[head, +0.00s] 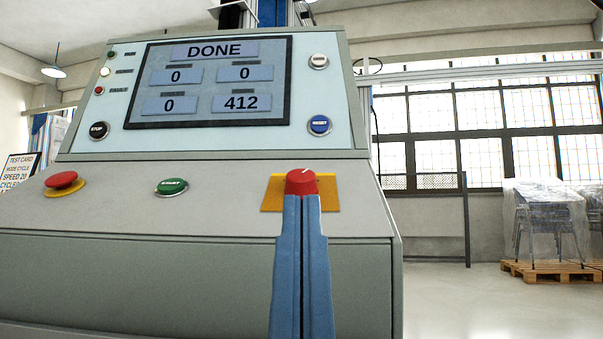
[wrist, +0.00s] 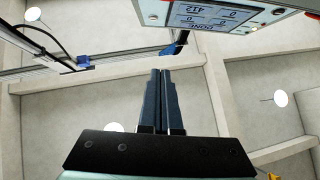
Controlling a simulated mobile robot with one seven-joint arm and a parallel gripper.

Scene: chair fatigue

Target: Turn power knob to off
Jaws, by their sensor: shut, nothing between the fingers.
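The red power knob (head: 301,182) sits on a yellow plate (head: 329,192) at the right of the console's sloped panel (head: 115,206). A white mark on top of the knob points up and slightly right. My gripper (head: 306,197) is shut, with its blue fingers side by side and nothing between them. Its tips are at the front of the knob in the head view and cover its lower edge. I cannot tell whether they touch it. In the wrist view the shut fingers (wrist: 161,72) point up the picture, and the knob is not seen.
The screen (head: 214,82) reads DONE, with 412 at lower right. A red emergency button (head: 62,180) and a green start button (head: 171,186) are on the sloped panel. A blue reset button (head: 319,124) is above the knob. Wrapped chairs (head: 545,225) stand on a pallet at right.

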